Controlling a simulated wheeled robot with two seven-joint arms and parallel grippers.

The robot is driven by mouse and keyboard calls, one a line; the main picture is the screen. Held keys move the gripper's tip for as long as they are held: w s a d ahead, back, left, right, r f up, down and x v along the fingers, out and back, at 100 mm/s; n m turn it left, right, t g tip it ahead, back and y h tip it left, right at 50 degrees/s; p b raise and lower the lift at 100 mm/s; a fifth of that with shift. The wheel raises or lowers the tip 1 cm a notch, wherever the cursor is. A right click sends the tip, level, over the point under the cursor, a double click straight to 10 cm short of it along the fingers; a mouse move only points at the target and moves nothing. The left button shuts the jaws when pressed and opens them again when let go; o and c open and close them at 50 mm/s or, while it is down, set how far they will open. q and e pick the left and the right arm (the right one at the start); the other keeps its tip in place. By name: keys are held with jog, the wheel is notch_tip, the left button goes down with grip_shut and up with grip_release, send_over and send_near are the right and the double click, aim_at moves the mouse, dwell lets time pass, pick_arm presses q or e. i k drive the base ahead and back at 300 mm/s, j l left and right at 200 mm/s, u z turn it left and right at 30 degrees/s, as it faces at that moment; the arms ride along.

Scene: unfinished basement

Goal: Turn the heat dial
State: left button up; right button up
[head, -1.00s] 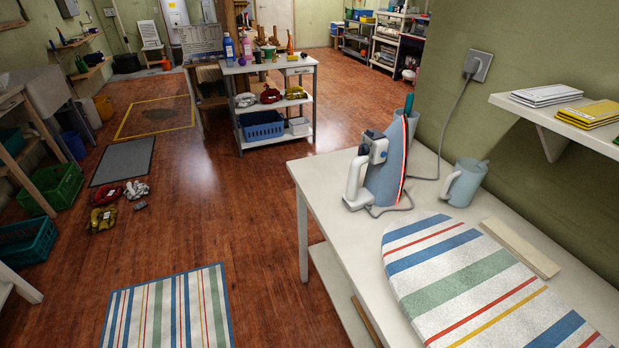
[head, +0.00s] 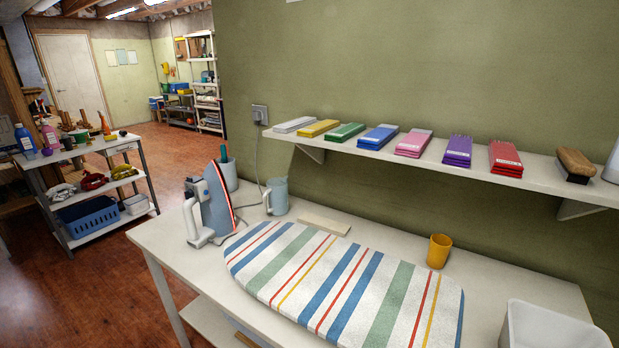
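A blue-grey iron (head: 216,203) with a white handle stands upright on its heel at the left end of the white table (head: 157,238). Its soleplate edge shows a red line. A grey cord runs up to a wall outlet (head: 260,114). Neither of my grippers is in view.
A striped ironing pad (head: 345,280) covers much of the table. A jug (head: 277,196), a yellow cup (head: 439,250), a wooden strip (head: 325,224) and a white bin (head: 550,325) stand around it.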

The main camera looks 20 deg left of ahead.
aim_at(190, 193)
jog(key=j+z, duration=0.25)
jog(key=z, duration=0.2)
jog(key=j+z, duration=0.25)
jog(key=z, duration=0.2)
jog(key=j+z, duration=0.25)
jog(key=z, duration=0.2)
jog(key=k+j+z, duration=0.1)
jog(key=j+z, duration=0.15)
jog(key=z, duration=0.2)
jog(key=k+j+z, duration=0.1)
jog(key=z, duration=0.35)
jog(key=k+j, duration=0.9)
jog(key=j, duration=0.15)
jog(key=k+j, duration=1.85)
jog(key=j, duration=0.3)
